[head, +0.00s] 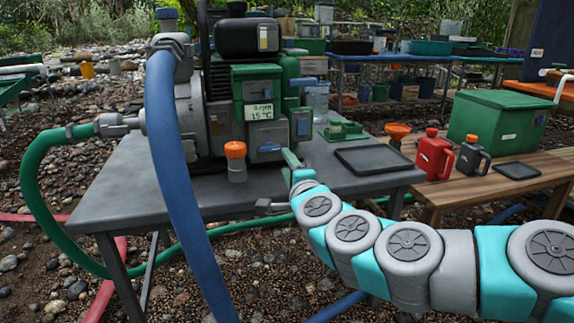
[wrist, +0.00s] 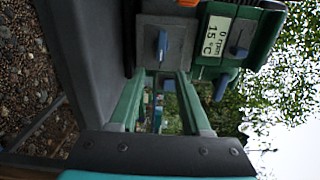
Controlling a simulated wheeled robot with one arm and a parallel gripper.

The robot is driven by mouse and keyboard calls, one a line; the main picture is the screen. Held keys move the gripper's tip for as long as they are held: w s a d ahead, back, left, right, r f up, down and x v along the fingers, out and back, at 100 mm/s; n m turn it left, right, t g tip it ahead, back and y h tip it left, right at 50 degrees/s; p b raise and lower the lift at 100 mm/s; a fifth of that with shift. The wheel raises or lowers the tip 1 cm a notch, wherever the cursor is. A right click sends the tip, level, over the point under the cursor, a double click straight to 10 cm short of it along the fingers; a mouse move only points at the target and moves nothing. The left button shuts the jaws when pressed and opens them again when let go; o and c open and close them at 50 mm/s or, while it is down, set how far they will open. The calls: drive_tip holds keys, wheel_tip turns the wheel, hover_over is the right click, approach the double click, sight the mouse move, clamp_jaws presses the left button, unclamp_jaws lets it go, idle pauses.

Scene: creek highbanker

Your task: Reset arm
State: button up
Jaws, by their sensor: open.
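My arm (head: 408,250) reaches in from the right over the front of the grey table. My gripper (head: 289,154) is close in front of the pump engine (head: 262,115), near its lower right side. In the wrist view my gripper (wrist: 160,80) shows two green fingers spread apart, with nothing held between them. The engine's display (wrist: 218,38) reads 0 rpm and 15 °C. A blue lever (wrist: 162,45) on a grey box lies just beyond the fingers. Whether a finger touches the engine cannot be told.
An orange-capped jar (head: 236,161) stands on the grey table (head: 130,190), left of my gripper. A black tray (head: 372,159) lies to the right. A wooden bench (head: 430,193) holds a red jug (head: 434,155), a dark jug (head: 472,158) and a green box (head: 497,122). Blue hose (head: 175,170) crosses the front.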

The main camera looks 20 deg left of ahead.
drive_tip(key=shift+r, duration=0.1)
drive_tip(key=s+d+n+g+y+p, duration=0.1)
drive_tip(key=s+d+n+g+p, duration=0.1)
drive_tip(key=s+n+g+p, duration=0.65)
drive_tip(key=s+d+f+n+g+h+p, duration=0.1)
drive_tip(key=s+d+f+n+g+h, duration=0.15)
drive_tip(key=s+d+f, duration=0.45)
drive_tip(key=s+d+f+n+g+h, duration=0.2)
drive_tip(key=s+d+f+h, duration=0.15)
drive_tip(key=s+d, duration=0.65)
drive_tip(key=s+d+m+g+h+p, duration=0.1)
drive_tip(key=s+d+g+h, duration=0.3)
drive_tip(key=s+d, duration=0.8)
drive_tip(key=shift+d+r+h+p, duration=0.35)
drive_tip(key=shift+d+p, duration=0.25)
drive_tip(key=shift+d, duration=0.4)
